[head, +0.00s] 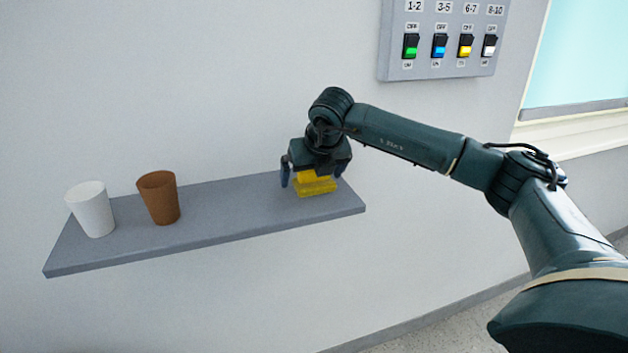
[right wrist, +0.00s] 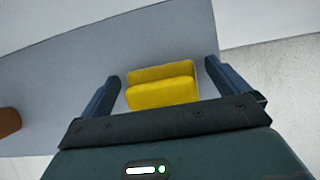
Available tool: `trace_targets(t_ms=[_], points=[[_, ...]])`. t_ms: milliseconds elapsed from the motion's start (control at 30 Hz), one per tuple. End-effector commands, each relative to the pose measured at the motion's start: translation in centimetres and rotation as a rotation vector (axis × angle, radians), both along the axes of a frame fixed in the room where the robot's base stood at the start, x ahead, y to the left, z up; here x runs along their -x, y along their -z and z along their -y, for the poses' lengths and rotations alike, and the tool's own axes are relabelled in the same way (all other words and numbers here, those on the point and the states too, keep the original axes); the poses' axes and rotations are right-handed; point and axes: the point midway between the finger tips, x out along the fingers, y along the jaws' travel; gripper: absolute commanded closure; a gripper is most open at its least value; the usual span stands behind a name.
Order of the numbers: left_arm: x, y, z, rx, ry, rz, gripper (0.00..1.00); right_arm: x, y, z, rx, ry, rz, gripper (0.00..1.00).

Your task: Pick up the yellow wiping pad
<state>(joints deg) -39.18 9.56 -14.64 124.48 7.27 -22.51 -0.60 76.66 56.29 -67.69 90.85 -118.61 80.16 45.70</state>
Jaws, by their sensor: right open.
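The yellow wiping pad (head: 316,187) lies on the grey shelf (head: 232,215) near its right end. Its upper part is partly hidden by my right gripper (head: 313,177) in the head view. My right gripper is open, right above the pad. In the right wrist view the pad (right wrist: 161,90) sits between the two spread fingers (right wrist: 163,83), with a gap on each side. No hold on the pad shows. My left gripper is not in view.
A white cup (head: 91,209) and a brown cup (head: 159,198) stand on the left part of the shelf. A grey switch panel (head: 445,62) with several coloured switches is on the wall above right. The middle of the shelf is clear.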

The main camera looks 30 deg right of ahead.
Motion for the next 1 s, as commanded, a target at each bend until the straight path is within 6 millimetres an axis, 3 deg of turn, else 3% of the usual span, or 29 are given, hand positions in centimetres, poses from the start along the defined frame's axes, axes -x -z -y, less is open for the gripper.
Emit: trace_targets(t_ms=[67,600,867,1000], points=[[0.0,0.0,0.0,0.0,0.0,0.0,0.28,0.0,0.0,0.0,0.0,0.0,0.0,0.0],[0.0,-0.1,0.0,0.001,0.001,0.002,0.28,0.0,-0.1,0.0,-0.001,0.0,0.0,0.44],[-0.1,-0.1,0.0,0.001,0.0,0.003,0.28,0.0,-0.3,0.0,-0.001,0.0,0.002,0.46],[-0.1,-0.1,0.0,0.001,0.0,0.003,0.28,-0.1,-1.9,0.0,-0.002,0.0,0.006,0.46]])
